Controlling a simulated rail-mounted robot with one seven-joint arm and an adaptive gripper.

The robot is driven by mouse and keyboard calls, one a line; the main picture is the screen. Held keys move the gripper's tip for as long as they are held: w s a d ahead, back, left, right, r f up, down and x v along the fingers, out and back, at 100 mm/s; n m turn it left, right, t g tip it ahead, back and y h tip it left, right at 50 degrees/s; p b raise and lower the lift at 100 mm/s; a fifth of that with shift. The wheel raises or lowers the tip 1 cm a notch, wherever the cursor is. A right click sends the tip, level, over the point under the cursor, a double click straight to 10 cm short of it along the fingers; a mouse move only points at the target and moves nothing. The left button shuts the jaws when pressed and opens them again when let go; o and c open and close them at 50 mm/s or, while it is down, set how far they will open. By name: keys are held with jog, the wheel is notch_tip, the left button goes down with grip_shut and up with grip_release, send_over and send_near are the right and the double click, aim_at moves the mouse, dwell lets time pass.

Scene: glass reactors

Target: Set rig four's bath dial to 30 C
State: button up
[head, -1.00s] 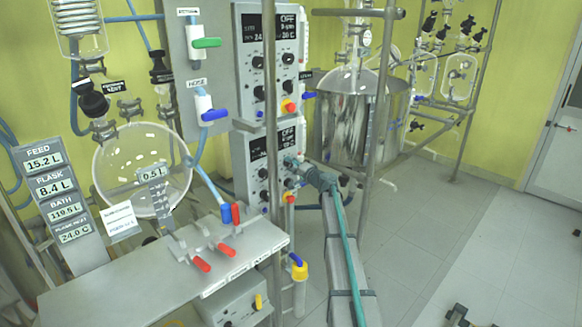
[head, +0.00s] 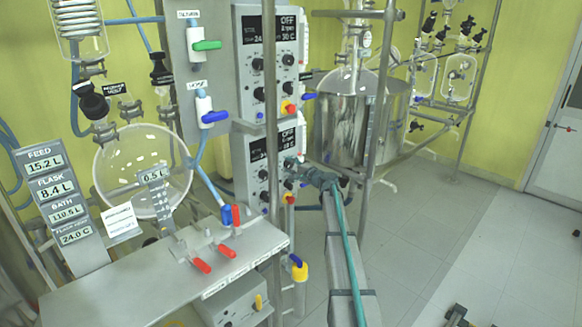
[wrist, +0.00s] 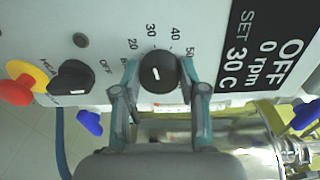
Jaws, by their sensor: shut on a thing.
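A round black dial (wrist: 157,72) on a white panel fills the middle of the wrist view. Its scale reads 20, 30, 40 and 50, and its white mark points about toward 30. The display (wrist: 262,52) beside it reads OFF, 0 rpm, SET 30 C. My gripper (wrist: 158,82) is shut on the dial, one teal finger on each side. In the head view my gripper (head: 296,166) is at the upper right dial of the lower control box (head: 243,165). That box's display (head: 272,148) is too small to read surely. No rig number is readable.
A second black knob (wrist: 72,77) at OFF and a red button (wrist: 20,90) lie left of the dial. A similar control box (head: 238,60) is above. A steel vessel (head: 345,125) and frame poles (head: 382,90) stand close by. The floor at right (head: 440,240) is mostly clear.

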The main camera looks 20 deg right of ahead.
jog(key=o, duration=1.1)
jog(key=shift+o, duration=0.2)
jog(key=shift+s, duration=0.1)
jog(key=v, duration=1.2)
